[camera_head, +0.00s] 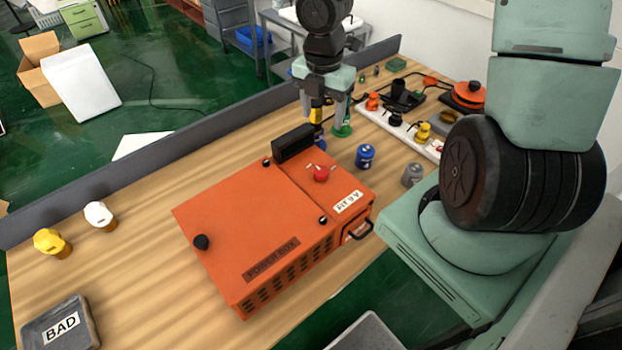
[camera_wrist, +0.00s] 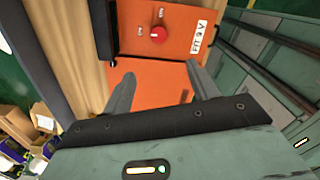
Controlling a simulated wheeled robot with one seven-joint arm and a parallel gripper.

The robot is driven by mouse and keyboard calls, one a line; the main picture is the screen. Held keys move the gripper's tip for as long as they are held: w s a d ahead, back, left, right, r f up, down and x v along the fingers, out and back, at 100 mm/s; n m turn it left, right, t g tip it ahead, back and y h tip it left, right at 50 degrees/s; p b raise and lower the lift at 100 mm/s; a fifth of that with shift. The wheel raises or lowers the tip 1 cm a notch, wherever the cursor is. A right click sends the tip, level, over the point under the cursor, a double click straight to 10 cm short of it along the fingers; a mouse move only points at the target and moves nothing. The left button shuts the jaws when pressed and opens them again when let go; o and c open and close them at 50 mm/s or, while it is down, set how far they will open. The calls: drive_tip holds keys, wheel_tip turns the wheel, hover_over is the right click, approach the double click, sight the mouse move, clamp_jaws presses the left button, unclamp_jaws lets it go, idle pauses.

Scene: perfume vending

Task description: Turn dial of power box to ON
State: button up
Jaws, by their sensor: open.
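The orange power box (camera_head: 240,235) stands on the wooden table, with a "POWER BOX" label on its front. Its red dial (camera_head: 320,173) is on the top panel, near small markings and a white label. In the wrist view the red dial (camera_wrist: 158,35) shows ahead of the fingers, with small white labels beside it; their text is too small to read surely. My gripper (camera_head: 323,128) is open and empty, pointing down behind the box in the head view. In the wrist view my gripper (camera_wrist: 160,85) has its two fingers apart, clear of the dial.
A black bar (camera_head: 293,143) rises at the box's back edge, and a black knob (camera_head: 201,242) sits at its left. Perfume bottles on a white rack (camera_head: 380,121) are behind.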

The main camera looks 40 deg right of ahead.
sight(321, 170)
drive_tip(key=shift+n, duration=0.3)
drive_tip(key=f+b, duration=0.1)
drive_tip(key=f, duration=0.5)
drive_tip(key=f+b, duration=0.2)
drive_tip(key=f, duration=0.4)
drive_tip(key=f+b, duration=0.1)
drive_tip(key=f, duration=0.4)
drive_tip(key=shift+w+d+f+b, duration=0.1)
drive_tip(key=shift+d+f+b, duration=0.2)
drive_tip(key=shift+f, duration=0.1)
drive_tip(key=c, duration=1)
